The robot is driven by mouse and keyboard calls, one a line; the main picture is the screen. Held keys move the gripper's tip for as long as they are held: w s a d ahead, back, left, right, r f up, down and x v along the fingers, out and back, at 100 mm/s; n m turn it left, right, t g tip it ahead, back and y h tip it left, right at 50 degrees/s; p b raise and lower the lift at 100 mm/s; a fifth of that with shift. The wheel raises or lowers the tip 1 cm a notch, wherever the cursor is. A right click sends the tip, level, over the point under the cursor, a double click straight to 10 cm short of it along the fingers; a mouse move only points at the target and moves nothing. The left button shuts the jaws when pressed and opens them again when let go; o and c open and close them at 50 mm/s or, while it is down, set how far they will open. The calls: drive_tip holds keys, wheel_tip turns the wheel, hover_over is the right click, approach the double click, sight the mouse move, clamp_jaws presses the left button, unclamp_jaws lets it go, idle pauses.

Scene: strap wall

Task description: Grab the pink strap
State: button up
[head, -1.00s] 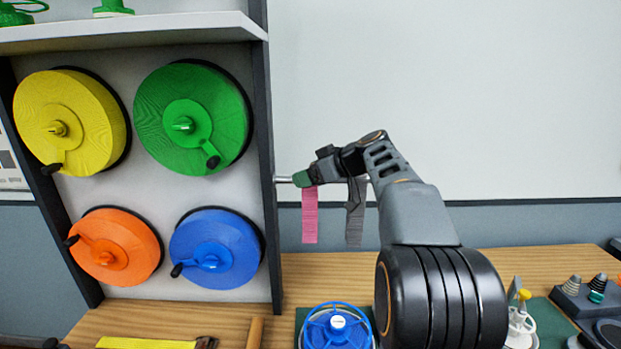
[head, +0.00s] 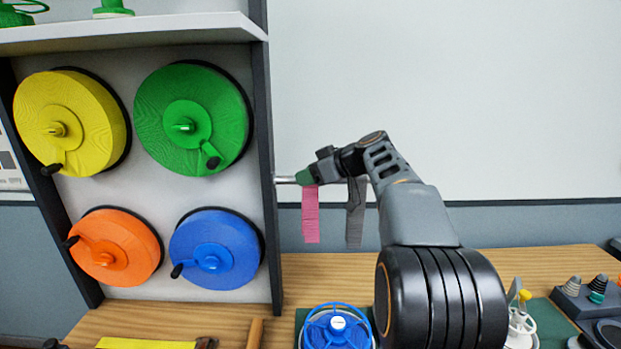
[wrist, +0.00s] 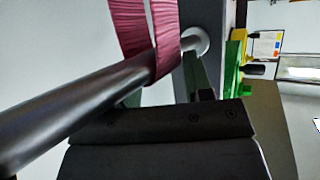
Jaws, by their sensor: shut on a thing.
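The pink strap (head: 310,215) hangs from a metal rod (head: 285,179) that sticks out of the rack's right side post. In the wrist view the pink strap (wrist: 165,40) loops over the rod (wrist: 70,108) close to the rod's round base. My gripper (head: 306,178) is at the top of the strap, by the rod, with its green fingertip just above the hanging part. It is shut on the pink strap. The exact grip is largely hidden behind the rod and the gripper body in the wrist view.
A dark grey strap (head: 355,225) hangs on the same rod, to the right. The rack at left carries yellow (head: 70,123), green (head: 192,118), orange (head: 115,245) and blue (head: 215,248) reels. A blue wheel-shaped item (head: 337,328) stands on the wooden bench (head: 540,262) below.

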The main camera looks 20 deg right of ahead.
wheel_tip(320, 180, up, 12)
drive_tip(key=p, duration=0.7)
drive_tip(key=shift+f+p, duration=0.1)
drive_tip(key=shift+p, duration=0.25)
clamp_jaws()
